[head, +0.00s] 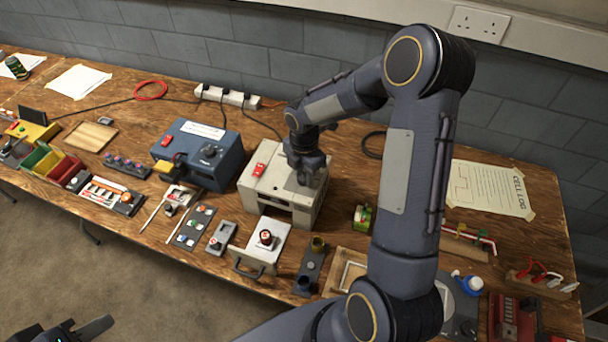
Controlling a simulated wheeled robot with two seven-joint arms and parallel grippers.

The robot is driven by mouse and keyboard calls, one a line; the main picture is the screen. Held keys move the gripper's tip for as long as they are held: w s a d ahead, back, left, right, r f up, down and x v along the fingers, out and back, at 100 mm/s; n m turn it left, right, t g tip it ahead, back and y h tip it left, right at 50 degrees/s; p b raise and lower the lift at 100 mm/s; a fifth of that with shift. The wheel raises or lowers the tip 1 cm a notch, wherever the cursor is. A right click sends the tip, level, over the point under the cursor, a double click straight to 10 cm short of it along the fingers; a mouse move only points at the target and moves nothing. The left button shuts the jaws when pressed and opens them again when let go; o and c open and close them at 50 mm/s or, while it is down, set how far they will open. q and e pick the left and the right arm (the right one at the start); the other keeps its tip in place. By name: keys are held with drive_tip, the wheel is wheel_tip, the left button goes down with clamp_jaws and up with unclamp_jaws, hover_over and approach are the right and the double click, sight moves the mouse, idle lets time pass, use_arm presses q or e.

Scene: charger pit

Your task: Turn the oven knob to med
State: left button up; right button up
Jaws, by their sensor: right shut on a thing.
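The knob's pointer and any setting marks cannot be read. My left gripper (92,330) is low at the bottom left edge, partly cut off, away from the table; its jaw opening is unclear.
A blue box (190,168) with a black knob stands left of the beige box. A power strip (226,96) lies behind. My right arm covers much of the table's right side.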

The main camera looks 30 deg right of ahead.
sight(304, 177)
drive_tip(key=m+b, duration=0.2)
drive_tip(key=m, duration=0.2)
drive_tip(key=shift+f+m, duration=0.1)
drive_tip(key=shift+m, duration=0.2)
drive_tip(key=shift+s+m+b, duration=0.1)
drive_tip(key=shift+m+b, duration=0.9)
drive_tip(key=shift+m, duration=0.9)
drive_tip(key=o, duration=1)
drive_tip(key=shift+c, duration=0.2)
wheel_tip(304, 177, up, 8)
drive_tip(key=shift+b, duration=0.3)
